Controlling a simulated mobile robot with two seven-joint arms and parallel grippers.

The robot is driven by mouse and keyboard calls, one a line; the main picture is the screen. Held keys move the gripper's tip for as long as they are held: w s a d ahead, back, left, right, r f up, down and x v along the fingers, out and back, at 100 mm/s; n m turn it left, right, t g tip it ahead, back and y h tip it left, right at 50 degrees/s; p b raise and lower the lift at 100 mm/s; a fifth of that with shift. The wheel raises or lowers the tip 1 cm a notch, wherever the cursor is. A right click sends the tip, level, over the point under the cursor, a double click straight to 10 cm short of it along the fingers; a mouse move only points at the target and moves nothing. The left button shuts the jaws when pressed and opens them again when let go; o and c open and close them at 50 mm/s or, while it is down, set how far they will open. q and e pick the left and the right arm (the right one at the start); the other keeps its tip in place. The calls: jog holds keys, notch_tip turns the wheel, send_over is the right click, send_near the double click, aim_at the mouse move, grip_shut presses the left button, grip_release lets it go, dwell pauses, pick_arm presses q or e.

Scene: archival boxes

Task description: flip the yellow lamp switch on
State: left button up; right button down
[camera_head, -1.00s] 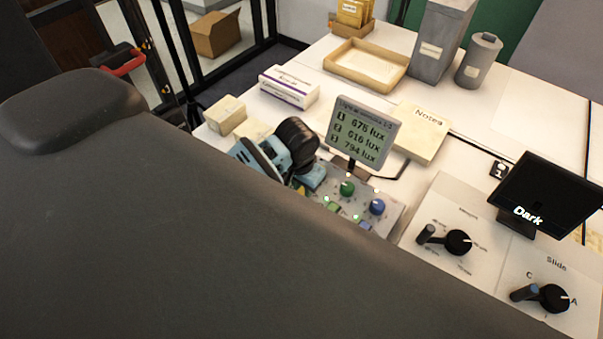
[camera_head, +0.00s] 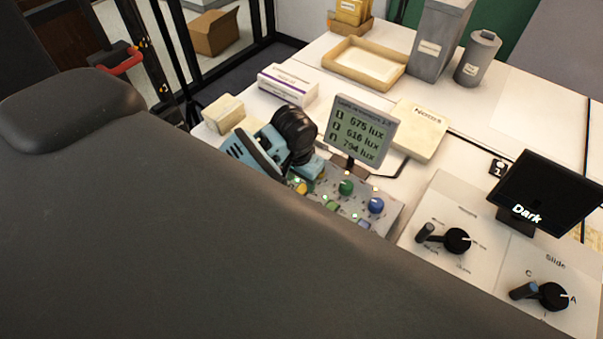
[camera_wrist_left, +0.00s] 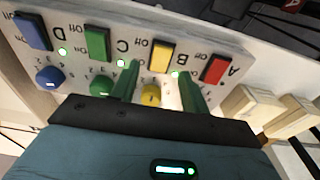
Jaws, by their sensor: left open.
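The yellow lamp switch (camera_wrist_left: 160,57) is a yellow rocker on the grey control panel (camera_wrist_left: 110,22), between the green and red switches. "Off" is printed beside it; I cannot tell which way it is tipped. My left gripper (camera_wrist_left: 158,90) is open, its two green fingers apart and pointing at the panel. The yellow switch shows between and beyond the fingertips, and a yellow knob (camera_wrist_left: 151,97) sits between the fingers. In the head view the blue-and-black gripper (camera_head: 308,178) is over the panel's left end and hides part of it. Contact with the switch cannot be seen. My right gripper is out of view.
Red (camera_wrist_left: 214,69), green (camera_wrist_left: 97,42) and blue (camera_wrist_left: 33,30) switches share the panel. A lux display (camera_head: 360,130) stands behind it. Dial panels (camera_head: 455,215) and a dark screen (camera_head: 545,195) are at right. Small boxes (camera_head: 224,113) lie to the left.

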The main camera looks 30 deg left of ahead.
pick_arm(q)
jog(key=r, duration=0.4)
jog(key=shift+s+r, duration=0.25)
jog(key=shift+r, duration=0.15)
jog(key=s+d+f+m, duration=0.1)
jog(key=s+d+f, duration=0.1)
jog(key=s+f, duration=0.35)
jog(key=s+d+f, duration=0.2)
jog(key=s, duration=0.7)
jog(key=s+a+t, duration=0.1)
jog(key=s+a, duration=0.1)
jog(key=s, duration=1)
jog(key=w+d+f+t+h, duration=0.1)
jog(key=w+d+f+t, duration=0.2)
jog(key=w+f+t, duration=0.4)
jog(key=shift+f+h, duration=0.3)
jog(key=shift+f, duration=1.2)
